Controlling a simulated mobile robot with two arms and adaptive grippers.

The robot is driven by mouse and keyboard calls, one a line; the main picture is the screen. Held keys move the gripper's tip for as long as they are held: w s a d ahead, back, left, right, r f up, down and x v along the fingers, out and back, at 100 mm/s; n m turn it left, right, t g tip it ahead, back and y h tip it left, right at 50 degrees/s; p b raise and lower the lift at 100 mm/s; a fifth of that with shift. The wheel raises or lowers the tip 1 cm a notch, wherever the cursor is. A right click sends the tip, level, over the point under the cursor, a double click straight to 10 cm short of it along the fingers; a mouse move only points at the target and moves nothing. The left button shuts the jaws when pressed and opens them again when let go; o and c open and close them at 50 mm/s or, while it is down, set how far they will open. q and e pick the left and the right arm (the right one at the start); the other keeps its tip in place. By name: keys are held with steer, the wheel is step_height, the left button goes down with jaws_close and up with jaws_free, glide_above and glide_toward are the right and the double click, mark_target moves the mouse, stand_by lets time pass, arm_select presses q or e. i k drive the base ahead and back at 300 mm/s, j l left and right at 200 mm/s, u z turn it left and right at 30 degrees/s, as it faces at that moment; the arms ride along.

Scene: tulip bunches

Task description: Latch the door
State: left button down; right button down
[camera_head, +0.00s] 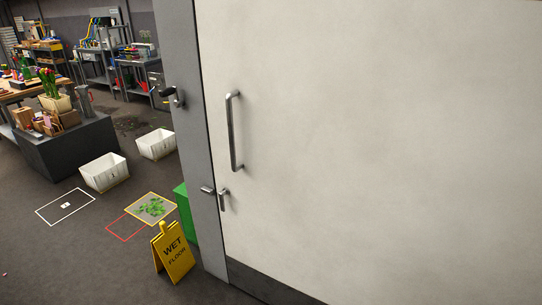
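The white door (380,140) fills the right side of the head view. Its face lies close against the grey frame post (207,140), with a thin dark line between them. A vertical metal pull handle (233,130) is fixed on the door near that edge. Below it, a small metal latch part (223,199) hangs on the door edge, and a short metal piece (208,190) sits beside it on the post. I cannot tell whether the two latch parts engage. Neither of my grippers is in view.
A yellow wet floor sign (172,252) stands left of the post, before a green bin (186,212). Two white bins (105,172) (156,144) stand on the floor behind. Shelves and a dark block (65,145) with flowers are farther left.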

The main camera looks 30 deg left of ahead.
mark_target(225, 191)
steer(key=u, duration=1.4)
